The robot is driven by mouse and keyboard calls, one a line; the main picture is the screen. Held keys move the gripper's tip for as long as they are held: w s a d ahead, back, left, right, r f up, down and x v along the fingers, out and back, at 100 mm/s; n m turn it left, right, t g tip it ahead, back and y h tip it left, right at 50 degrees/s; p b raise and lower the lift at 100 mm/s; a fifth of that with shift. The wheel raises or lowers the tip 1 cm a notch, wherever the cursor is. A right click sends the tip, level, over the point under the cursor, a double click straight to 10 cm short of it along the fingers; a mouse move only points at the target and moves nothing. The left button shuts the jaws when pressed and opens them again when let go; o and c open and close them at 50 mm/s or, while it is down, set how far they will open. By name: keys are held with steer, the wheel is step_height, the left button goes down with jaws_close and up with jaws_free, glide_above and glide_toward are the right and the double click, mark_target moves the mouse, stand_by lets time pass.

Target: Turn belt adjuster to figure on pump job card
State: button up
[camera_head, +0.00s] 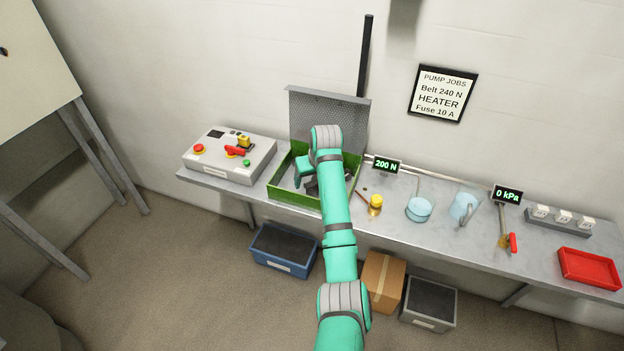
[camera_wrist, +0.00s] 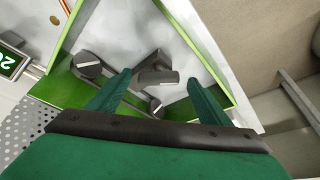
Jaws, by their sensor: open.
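The pump job card (camera_head: 442,93) on the wall reads "Belt 240 N", "HEATER" and "Fuse 10 A". A small display (camera_head: 386,164) beside the green case (camera_head: 295,200) reads "200 N"; its edge also shows in the wrist view (camera_wrist: 12,63). The case's perforated lid (camera_head: 327,118) stands open. My gripper (camera_wrist: 158,77) is open over the case's inside, its fingers on either side of a dark grey handle-like part (camera_wrist: 157,77), likely the belt adjuster. I cannot tell whether they touch it. In the head view my arm hides most of the case's inside.
In the case, a dark round part with a light bar (camera_wrist: 88,68) lies left of the fingers in the wrist view. On the bench, a control box (camera_head: 230,155) stands left; a yellow-topped part (camera_head: 375,203), a "0 kPa" display (camera_head: 507,195) and a red tray (camera_head: 588,268) are to the right.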

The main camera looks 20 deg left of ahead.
steer(key=shift+w+d+f, duration=0.1)
steer(key=shift+w+d, duration=0.15)
steer(key=shift+w+a, duration=0.1)
steer(key=c, duration=1)
steer(key=shift+s+a, duration=0.2)
steer(key=shift+s, duration=0.1)
steer(key=shift+w+d+r, duration=0.1)
steer(key=shift+w+r, duration=0.05)
steer(key=shift+r, duration=0.05)
steer(key=o, duration=1)
